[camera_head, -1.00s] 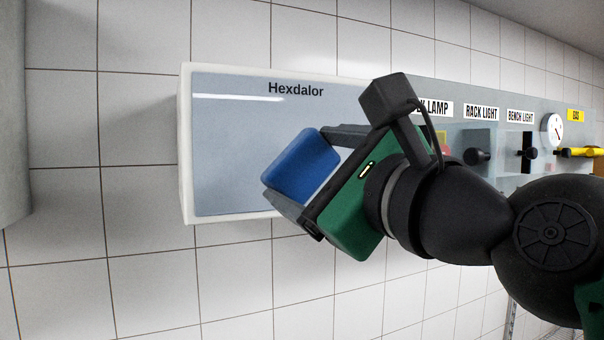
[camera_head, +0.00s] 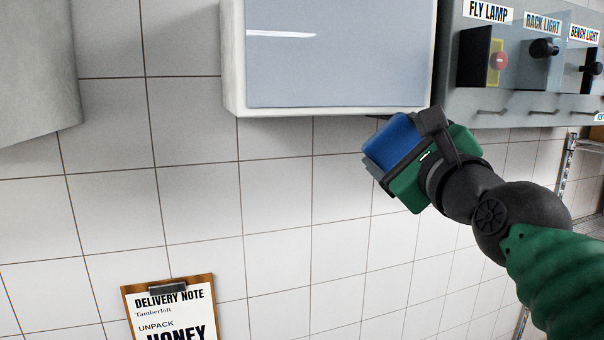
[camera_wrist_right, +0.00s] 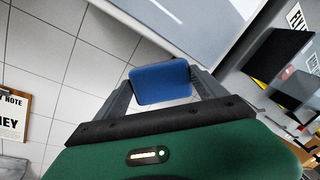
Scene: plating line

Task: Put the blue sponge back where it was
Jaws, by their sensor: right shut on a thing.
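The blue sponge (camera_head: 391,142) is held between the fingers of my right gripper (camera_head: 402,150), in front of the tiled wall. It is just below the lower right corner of the white-framed panel. In the right wrist view the sponge (camera_wrist_right: 161,82) sits between both fingers of the right gripper (camera_wrist_right: 160,85), with the panel's lower edge beyond it. My left gripper does not show.
The white-framed panel (camera_head: 340,55) hangs on the wall. To its right is a switch board (camera_head: 530,100) with labelled switches and a red button (camera_head: 500,61). A delivery note clipboard (camera_head: 172,310) hangs lower left. A grey cabinet (camera_head: 35,75) is at upper left.

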